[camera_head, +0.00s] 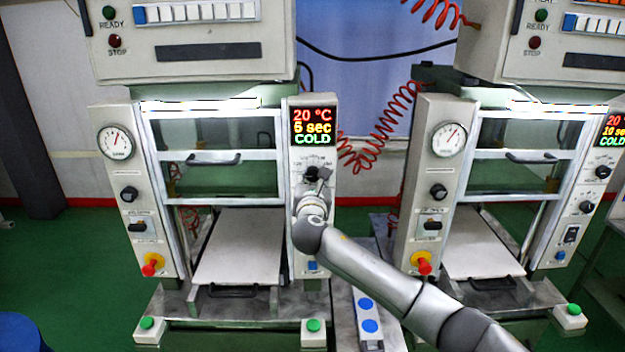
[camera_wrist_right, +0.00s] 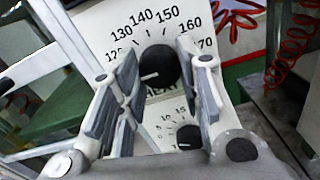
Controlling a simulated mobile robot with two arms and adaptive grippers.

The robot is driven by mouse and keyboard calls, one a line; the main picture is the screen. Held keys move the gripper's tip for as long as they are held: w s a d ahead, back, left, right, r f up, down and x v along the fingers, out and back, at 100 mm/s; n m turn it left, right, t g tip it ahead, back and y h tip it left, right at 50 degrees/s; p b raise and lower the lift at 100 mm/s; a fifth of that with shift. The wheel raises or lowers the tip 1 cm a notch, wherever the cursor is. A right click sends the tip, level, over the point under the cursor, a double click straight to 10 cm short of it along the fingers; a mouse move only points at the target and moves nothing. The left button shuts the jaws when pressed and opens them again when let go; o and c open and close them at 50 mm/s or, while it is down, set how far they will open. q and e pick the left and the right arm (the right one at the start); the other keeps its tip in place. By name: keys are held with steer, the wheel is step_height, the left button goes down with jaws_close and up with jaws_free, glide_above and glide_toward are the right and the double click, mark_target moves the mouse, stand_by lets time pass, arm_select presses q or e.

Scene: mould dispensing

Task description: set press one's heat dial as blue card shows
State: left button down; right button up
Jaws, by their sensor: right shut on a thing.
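Press one (camera_head: 235,245) is the left press, with its display (camera_head: 313,126) reading 20 °C, 5 sec, COLD. Its black heat dial (camera_head: 312,172) sits just below the display. In the right wrist view the heat dial (camera_wrist_right: 158,68) has a white pointer aimed left, near the low end of a scale with 130, 140, 150 and 170 readable. My right gripper (camera_head: 318,178) is at this dial; its fingers (camera_wrist_right: 157,85) are shut on the dial from both sides. I cannot make out a blue card. My left gripper is not in view.
A smaller dial (camera_wrist_right: 188,135) lies just below the heat dial. A second press (camera_head: 480,200) stands to the right, with a red coiled hose (camera_head: 375,140) between the presses. A grey piece with blue discs (camera_head: 368,315) lies between them at the front.

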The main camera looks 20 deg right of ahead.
steer(key=shift+m, duration=0.3)
steer(key=shift+f+m+b, duration=0.15)
steer(key=shift+m+b, duration=0.4)
steer(key=shift+m, duration=0.35)
steer(key=m+b, duration=0.1)
steer(key=m, duration=0.2)
steer(key=m+b, duration=0.3)
steer(key=m, duration=0.3)
steer(key=shift+a+m, duration=0.1)
steer(key=shift+m, duration=0.2)
steer(key=m+b, duration=0.2)
steer(key=m, duration=0.4)
steer(key=shift+y+b, duration=0.3)
steer(key=shift+y, duration=0.1)
steer(key=m, duration=0.1)
steer(key=m+b, duration=0.1)
steer(key=m, duration=0.3)
steer(key=shift+r+b, duration=0.25)
steer(key=shift+b, duration=0.1)
